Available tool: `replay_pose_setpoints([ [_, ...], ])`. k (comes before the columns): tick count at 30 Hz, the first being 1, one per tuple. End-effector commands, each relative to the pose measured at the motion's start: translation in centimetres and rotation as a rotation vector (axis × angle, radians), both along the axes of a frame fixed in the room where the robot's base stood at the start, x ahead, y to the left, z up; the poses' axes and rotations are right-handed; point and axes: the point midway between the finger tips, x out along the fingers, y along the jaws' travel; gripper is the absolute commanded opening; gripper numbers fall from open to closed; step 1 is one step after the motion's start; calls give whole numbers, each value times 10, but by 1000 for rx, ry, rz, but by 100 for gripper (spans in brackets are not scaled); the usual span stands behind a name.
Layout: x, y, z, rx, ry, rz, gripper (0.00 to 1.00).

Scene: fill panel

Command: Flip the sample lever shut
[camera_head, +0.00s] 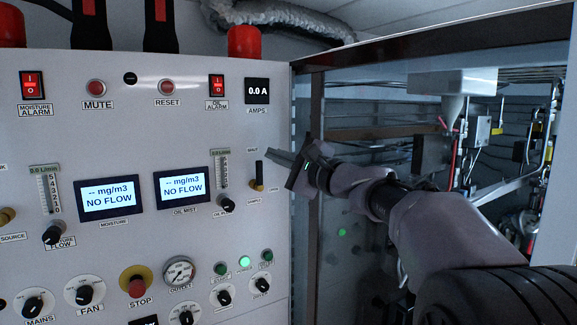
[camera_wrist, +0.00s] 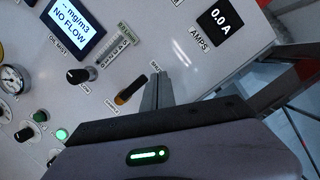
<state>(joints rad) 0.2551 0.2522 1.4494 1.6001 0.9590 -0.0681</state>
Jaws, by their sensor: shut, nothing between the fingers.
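The sample lever (camera_head: 259,176) is on the right edge of the panel, with a black handle and a brass-coloured base. Its handle points up toward the label reading SHUT. In the wrist view the lever (camera_wrist: 131,89) also lies along the line from the SAMPLE label to the SHUT label. My gripper (camera_head: 271,155) is shut and empty, just right of the handle's upper end. In the wrist view my gripper's fingers (camera_wrist: 157,88) are beside the lever with a small gap. I cannot tell whether they touch the panel.
The oil mist display (camera_head: 182,187) reads NO FLOW. A flow tube with a black knob (camera_head: 226,204) stands just left of the lever. The amps display (camera_head: 257,91) is above. Right of the panel edge is an open cabinet (camera_head: 318,120) with pipes and wiring.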

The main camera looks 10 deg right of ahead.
Motion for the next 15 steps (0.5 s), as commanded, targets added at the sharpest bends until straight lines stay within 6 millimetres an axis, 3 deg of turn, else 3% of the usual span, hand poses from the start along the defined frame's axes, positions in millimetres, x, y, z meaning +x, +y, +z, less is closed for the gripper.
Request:
replay_pose_setpoints([
  [9,-81,-2,4,0,-2,-2,0],
  [15,-120,-3,9,-1,-2,-3,0],
])
